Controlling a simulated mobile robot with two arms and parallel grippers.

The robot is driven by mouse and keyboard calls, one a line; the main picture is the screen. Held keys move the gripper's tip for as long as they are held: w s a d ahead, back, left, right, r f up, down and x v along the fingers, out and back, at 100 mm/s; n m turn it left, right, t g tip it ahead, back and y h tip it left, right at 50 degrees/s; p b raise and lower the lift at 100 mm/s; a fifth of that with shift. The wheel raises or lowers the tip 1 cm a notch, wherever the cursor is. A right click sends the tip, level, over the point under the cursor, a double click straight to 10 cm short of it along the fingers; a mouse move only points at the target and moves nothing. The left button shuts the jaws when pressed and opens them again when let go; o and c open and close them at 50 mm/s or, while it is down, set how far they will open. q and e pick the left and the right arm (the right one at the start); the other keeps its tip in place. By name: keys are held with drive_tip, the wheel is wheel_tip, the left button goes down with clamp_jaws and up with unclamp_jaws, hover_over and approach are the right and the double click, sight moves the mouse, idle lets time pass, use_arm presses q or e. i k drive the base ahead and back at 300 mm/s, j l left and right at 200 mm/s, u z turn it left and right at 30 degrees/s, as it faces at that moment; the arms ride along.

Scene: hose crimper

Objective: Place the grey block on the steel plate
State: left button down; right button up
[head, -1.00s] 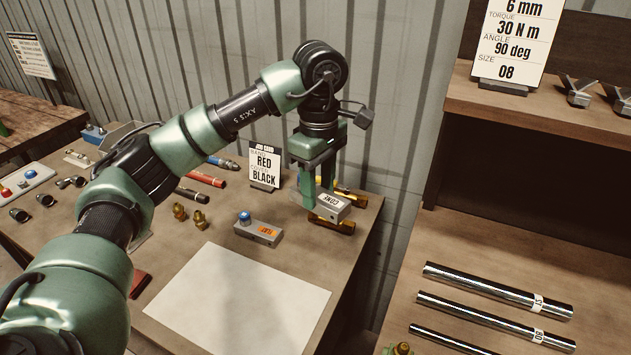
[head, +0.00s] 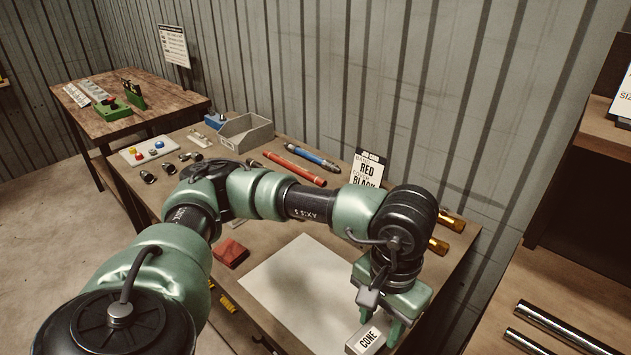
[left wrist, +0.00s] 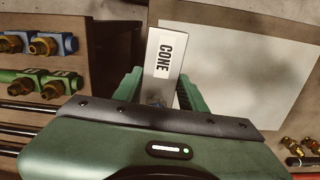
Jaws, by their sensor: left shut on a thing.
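My left gripper (head: 381,326) is shut on the grey block (head: 366,341), which bears a white label reading CONE. The block also shows in the left wrist view (left wrist: 163,62), between my two green fingers (left wrist: 158,92). It appears held above the bench near the right edge of the pale steel plate (head: 292,292). In the left wrist view the block overlaps the left edge of the plate (left wrist: 245,85). The gap between block and plate cannot be judged. My right gripper is not in view.
A red block (head: 231,252) lies left of the plate. Behind are a grey open bin (head: 246,132), red and blue tools, a RED/BLACK card (head: 366,172) and brass fittings (head: 451,222). Chrome tubes (head: 560,328) lie on the right bench. The plate's visible surface is clear.

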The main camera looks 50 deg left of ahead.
sight(323, 294)
drive_tip(key=k+z, duration=0.35)
drive_tip(key=k+l+z, duration=0.1)
drive_tip(key=z, duration=0.25)
drive_tip(key=k+j+z, duration=0.15)
drive_tip(key=j+z, duration=0.15)
drive_tip(key=k+j+z, duration=0.25)
drive_tip(key=j, duration=0.15)
drive_tip(key=k+j+z, duration=0.15)
drive_tip(key=j+z, duration=0.15)
drive_tip(key=k+j, duration=0.7)
drive_tip(key=j, duration=0.15)
